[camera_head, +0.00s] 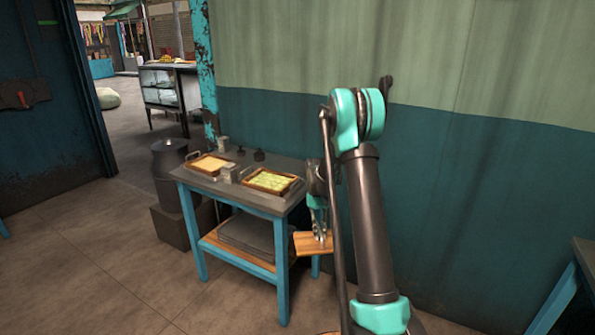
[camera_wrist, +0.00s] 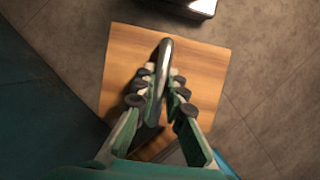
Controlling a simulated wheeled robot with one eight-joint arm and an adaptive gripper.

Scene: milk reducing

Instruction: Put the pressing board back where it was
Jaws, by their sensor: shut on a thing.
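The pressing board (camera_head: 312,246) is a flat square of light wood with a metal handle on top. It hangs in the air beside the right end of the blue-legged table, below the level of its top. My gripper (camera_head: 319,233) is above the board and shut on its handle. In the wrist view the board (camera_wrist: 205,75) fills the middle, and the curved metal handle lies between the fingers of my gripper (camera_wrist: 162,95). The board's near side is partly hidden by my gripper.
A lower shelf (camera_head: 248,236) holds a grey slab. A dark milk can (camera_head: 168,170) stands left. The wall is close behind.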

